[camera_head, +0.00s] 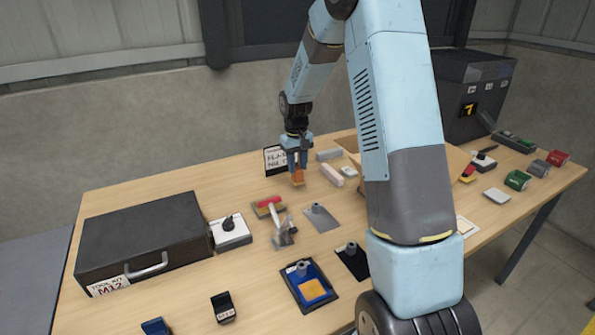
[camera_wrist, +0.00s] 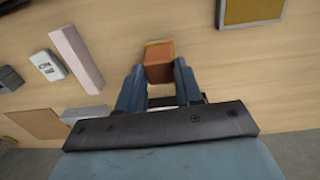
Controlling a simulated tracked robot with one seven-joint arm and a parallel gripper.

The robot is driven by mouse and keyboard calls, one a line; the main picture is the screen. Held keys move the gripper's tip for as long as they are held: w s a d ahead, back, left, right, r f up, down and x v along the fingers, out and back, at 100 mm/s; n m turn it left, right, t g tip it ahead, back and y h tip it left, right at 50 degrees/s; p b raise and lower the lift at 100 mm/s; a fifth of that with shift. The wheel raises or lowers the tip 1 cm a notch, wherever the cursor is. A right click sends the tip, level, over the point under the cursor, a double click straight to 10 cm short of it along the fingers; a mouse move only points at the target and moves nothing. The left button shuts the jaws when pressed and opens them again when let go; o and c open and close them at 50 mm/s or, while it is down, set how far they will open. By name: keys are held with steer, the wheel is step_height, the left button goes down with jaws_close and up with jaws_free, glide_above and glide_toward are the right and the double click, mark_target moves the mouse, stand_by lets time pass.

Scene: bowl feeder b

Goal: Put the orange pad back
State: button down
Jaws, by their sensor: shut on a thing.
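My gripper (camera_head: 297,170) is at the far side of the table, pointing down, with its fingers closed on a small orange-brown block, the orange pad (camera_head: 298,178). In the wrist view the pad (camera_wrist: 159,62) sits between the two blue fingertips of my gripper (camera_wrist: 158,72). I cannot tell for sure whether the pad touches the table. A dark tray with a blue inside (camera_head: 299,270) lies at the front middle and holds a flat yellow-orange square (camera_head: 313,289) and a grey knob.
A black tool case (camera_head: 145,235) stands at the left. A small sign (camera_head: 274,161) stands just behind my gripper. Pale bars (camera_head: 332,175) lie right of it. A red-topped tool (camera_head: 269,205) and a grey plate (camera_head: 321,217) lie in front. Bare table lies between them.

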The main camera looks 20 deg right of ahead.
mark_target(297, 175)
steer(key=shift+f, duration=1.3)
steer(key=c, duration=0.7)
jaws_free()
steer(key=shift+c, duration=0.2)
